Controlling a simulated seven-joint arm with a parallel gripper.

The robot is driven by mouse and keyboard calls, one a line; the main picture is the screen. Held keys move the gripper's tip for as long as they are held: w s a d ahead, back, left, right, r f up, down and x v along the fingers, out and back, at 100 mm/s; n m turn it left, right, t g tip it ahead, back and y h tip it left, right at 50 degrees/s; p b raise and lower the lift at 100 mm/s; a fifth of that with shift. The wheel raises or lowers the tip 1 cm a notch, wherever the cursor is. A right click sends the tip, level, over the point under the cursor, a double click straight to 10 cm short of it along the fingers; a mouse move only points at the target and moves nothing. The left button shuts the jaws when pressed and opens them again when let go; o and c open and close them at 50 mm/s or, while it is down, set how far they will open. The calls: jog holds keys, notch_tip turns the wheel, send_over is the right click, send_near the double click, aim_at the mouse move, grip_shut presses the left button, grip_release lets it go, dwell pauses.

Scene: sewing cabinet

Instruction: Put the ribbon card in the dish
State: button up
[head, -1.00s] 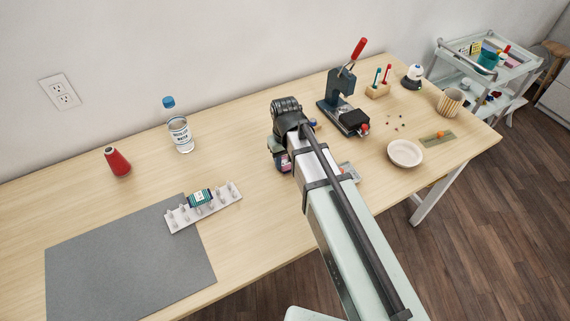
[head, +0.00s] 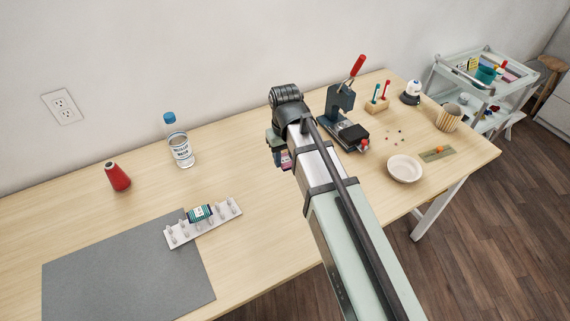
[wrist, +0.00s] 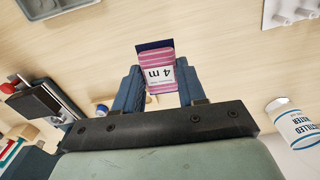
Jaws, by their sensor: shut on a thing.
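A pink-and-purple striped ribbon card (wrist: 157,73) with a white "4 m" label is held between the two blue fingers of my gripper (wrist: 159,84). In the head view, the card (head: 286,159) shows as a small pink patch below my gripper (head: 277,148), partly hidden by the arm. It is above the table, left of the press. The dish (head: 405,168), round and cream-white, stands on the right part of the table, well to the right of my gripper. I see nothing in it.
A peg rack (head: 204,226) carries a teal card (head: 200,213). A water bottle (head: 179,145), red cone (head: 118,177) and grey mat (head: 125,270) are to the left.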

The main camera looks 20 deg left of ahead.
jog(key=shift+r, duration=0.65)
jog(key=shift+d, duration=0.1)
jog(key=w+d+m, duration=0.2)
jog(key=w+d, duration=0.3)
jog(key=d, duration=0.4)
jog(key=w+d+m, duration=0.2)
jog(key=w+d, duration=0.2)
jog(key=d, duration=0.5)
jog(key=r+n, duration=0.1)
jog(key=n, duration=0.4)
send_over(403, 172)
jog(key=shift+s+a+f, duration=0.1)
jog(key=shift+f, duration=4.9)
jog(key=shift+f, duration=0.1)
jog(key=o, duration=0.7)
jog(key=shift+o, duration=0.2)
